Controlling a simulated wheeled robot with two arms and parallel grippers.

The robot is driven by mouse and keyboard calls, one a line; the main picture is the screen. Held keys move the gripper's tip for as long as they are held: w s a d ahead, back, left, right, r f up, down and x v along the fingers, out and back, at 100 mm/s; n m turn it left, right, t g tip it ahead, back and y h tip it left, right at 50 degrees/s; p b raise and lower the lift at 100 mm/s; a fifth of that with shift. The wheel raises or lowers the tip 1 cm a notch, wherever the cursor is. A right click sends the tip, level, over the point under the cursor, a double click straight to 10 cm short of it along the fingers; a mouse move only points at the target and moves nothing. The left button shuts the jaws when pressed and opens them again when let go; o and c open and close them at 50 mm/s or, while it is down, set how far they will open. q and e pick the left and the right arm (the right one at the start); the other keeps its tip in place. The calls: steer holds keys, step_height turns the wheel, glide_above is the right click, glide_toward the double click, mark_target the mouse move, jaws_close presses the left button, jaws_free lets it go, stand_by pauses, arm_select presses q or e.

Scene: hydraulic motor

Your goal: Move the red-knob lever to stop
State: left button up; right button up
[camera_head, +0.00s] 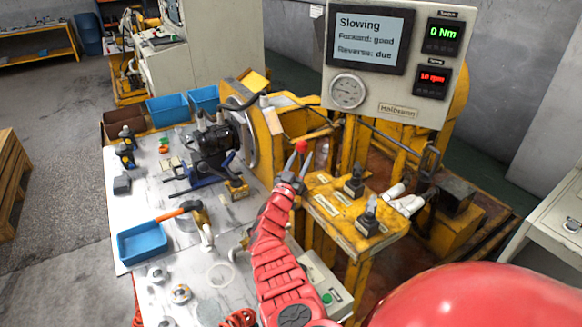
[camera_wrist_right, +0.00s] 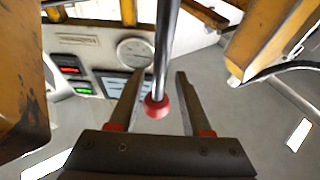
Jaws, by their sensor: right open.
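The red knob (camera_head: 301,146) tops a lever beside the yellow machine, just beyond my right gripper (camera_head: 297,165). In the right wrist view, the red knob (camera_wrist_right: 156,106) sits between the two fingers of my open right gripper (camera_wrist_right: 157,85), with gaps on both sides. The lever's metal rod (camera_wrist_right: 166,45) runs up from the knob between the fingertips. The lever's lower part is hidden behind the gripper in the head view. I cannot make out a stop mark. My left gripper is not in view.
A display (camera_head: 367,38) reads "Slowing, Forward: good, Reverse: due", with 0 Nm and 10 rpm beside it. A yellow console (camera_head: 325,207) with two black levers stands right of my arm. The workbench (camera_head: 136,205) at left holds tools and a blue bin (camera_head: 141,243).

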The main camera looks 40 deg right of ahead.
steer(key=s+a+p, duration=0.5)
steer(key=a, duration=0.4)
steer(key=shift+r, duration=0.1)
stand_by(0.3)
